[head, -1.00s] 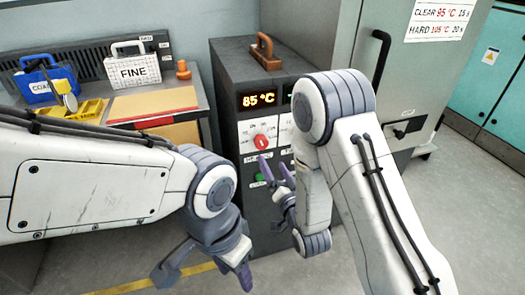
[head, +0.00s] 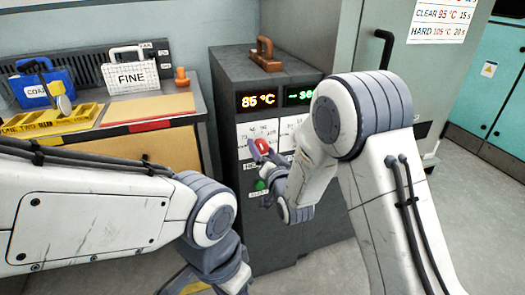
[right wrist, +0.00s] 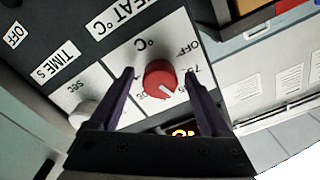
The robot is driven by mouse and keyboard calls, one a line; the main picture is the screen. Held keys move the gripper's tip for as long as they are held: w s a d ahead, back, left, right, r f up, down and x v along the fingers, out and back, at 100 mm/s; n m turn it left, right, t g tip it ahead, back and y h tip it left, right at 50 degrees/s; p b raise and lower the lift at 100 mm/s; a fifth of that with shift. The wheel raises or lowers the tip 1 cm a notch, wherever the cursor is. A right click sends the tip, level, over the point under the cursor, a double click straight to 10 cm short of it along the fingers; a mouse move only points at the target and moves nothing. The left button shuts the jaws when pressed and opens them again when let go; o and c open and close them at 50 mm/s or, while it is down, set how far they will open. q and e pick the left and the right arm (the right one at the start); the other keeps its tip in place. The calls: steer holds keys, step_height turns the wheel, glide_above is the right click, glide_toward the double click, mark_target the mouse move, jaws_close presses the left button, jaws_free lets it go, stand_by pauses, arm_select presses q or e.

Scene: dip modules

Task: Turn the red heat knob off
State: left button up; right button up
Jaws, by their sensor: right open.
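The red heat knob (head: 263,146) sits on the front panel of a dark grey box (head: 225,105), below an orange display (head: 258,100) reading 85 °C. My right gripper (head: 266,153) is at the knob. In the right wrist view the red knob (right wrist: 160,76) lies between the open fingers of my right gripper (right wrist: 159,74), with a gap visible on each side. Its white mark points away from the OFF label. My left gripper (head: 205,281) is at the bottom of the head view, its fingertips cut off by the edge.
A pale second knob (right wrist: 84,112) sits beside the TIME S label. A green button (head: 260,184) is below the red knob. A brown handle (head: 266,55) tops the box. A bench at left holds a FINE basket (head: 132,74), a blue COARSE basket (head: 42,88) and a yellow tray (head: 50,121).

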steer(key=shift+w, duration=0.1)
jaws_close()
steer(key=shift+f+n, duration=0.1)
steer(key=shift+n, duration=0.2)
steer(key=n+b, duration=0.2)
steer(key=shift+n, duration=0.3)
steer(key=n+b, duration=0.2)
steer(key=n, duration=0.2)
steer(key=n+b, duration=0.1)
steer(key=n, duration=0.4)
steer(key=shift+b, duration=0.4)
steer(key=shift+n+b, duration=0.65)
steer(key=shift+n, duration=1.15)
